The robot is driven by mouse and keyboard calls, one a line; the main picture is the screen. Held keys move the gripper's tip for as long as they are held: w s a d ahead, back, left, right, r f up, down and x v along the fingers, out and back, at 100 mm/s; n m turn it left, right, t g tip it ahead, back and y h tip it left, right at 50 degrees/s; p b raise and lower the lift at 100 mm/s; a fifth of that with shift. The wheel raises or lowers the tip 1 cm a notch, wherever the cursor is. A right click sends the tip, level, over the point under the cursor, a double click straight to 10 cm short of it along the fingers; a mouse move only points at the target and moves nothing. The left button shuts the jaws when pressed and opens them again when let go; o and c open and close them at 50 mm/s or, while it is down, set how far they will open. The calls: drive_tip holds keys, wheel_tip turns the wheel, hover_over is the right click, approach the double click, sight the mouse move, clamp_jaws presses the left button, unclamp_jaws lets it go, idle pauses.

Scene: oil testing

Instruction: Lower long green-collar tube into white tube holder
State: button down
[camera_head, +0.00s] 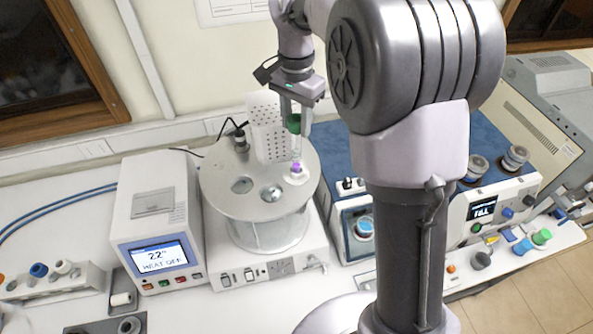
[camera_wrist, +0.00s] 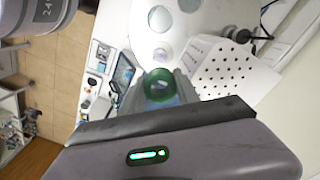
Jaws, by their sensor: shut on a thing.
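My gripper (camera_head: 294,125) is shut on the long green-collar tube, with the green collar (camera_head: 294,123) between its fingers. The tube hangs roughly upright, its clear body below the collar, over the round grey lid. In the wrist view the collar (camera_wrist: 160,84) is seen from above between the fingertips (camera_wrist: 160,92). A small white ring-like holder (camera_head: 296,179) sits on the lid directly below, with a purple part (camera_head: 296,167) at its top. I cannot tell whether the tube's lower end touches it or is inside it.
A perforated white panel (camera_head: 264,120) stands just left of my gripper, also close in the wrist view (camera_wrist: 228,68). The round lid (camera_head: 222,200) has other openings. A heater unit with a screen (camera_head: 157,255) is left; a blue-topped instrument (camera_head: 345,150) is right.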

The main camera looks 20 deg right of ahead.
sight(296, 159)
drive_tip(key=shift+f, duration=0.4)
drive_tip(key=shift+f+b, duration=1.7)
drive_tip(key=shift+f, duration=0.2)
drive_tip(key=shift+f+b, duration=1.55)
drive_tip(key=shift+f, duration=0.45)
drive_tip(key=shift+f+b, duration=1.55)
drive_tip(key=shift+f, duration=0.55)
